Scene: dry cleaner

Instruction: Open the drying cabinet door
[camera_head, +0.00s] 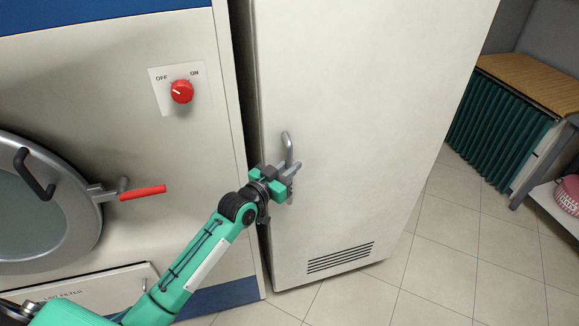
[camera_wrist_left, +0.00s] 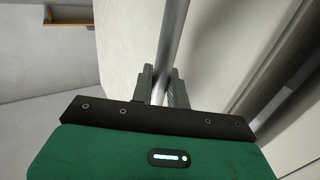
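The drying cabinet door (camera_head: 375,110) is a tall off-white panel with a vent grille near its bottom. No interior shows, and the door looks closed. Its metal bar handle (camera_head: 288,148) stands upright near the left edge. My left gripper (camera_head: 290,172) is at the lower part of the handle. In the left wrist view the handle (camera_wrist_left: 174,35) runs between the two grey fingers (camera_wrist_left: 162,86), which appear closed on it. My right gripper is not in view.
Left of the cabinet stands a machine with a red knob (camera_head: 181,91), a round door (camera_head: 85,215) and a red-handled lever (camera_head: 143,192). A dark narrow gap separates them. Tiled floor (camera_head: 450,250) is clear in front and right; a green-curtained counter (camera_head: 500,125) stands beyond.

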